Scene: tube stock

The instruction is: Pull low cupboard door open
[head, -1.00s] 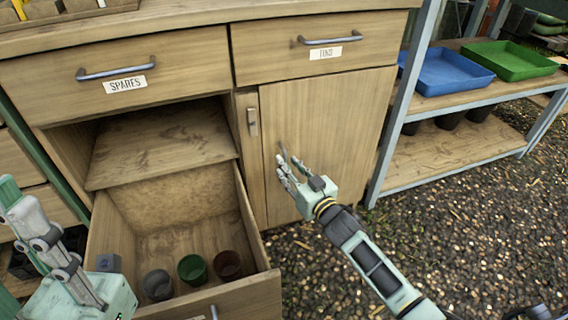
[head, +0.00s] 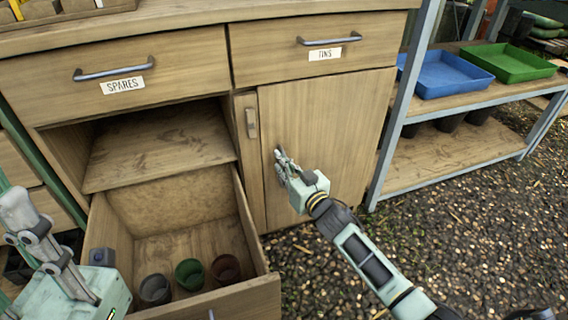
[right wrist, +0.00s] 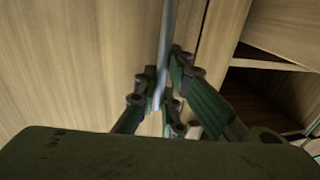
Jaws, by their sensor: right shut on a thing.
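The low cupboard door (head: 330,140) is a plain wooden panel below the TINS drawer, and it looks closed in its frame. Its upright grey bar handle (right wrist: 167,40) runs between my fingers in the right wrist view. My right gripper (head: 284,165) is shut on this handle at the door's left edge; its fingers hide most of the handle in the head view. The right gripper's fingers (right wrist: 168,88) also show around the bar in the wrist view. My left gripper (head: 22,215) is at the lower left, partly cut off and away from the door.
A low drawer (head: 262,292) stands open left of the door, with a grey, a green and a brown pot inside. The SPARES drawer (head: 160,70) and TINS drawer (head: 370,35) are closed. A metal-framed shelf (head: 440,165) stands to the right. Gravel floor (head: 450,235) lies clear in front.

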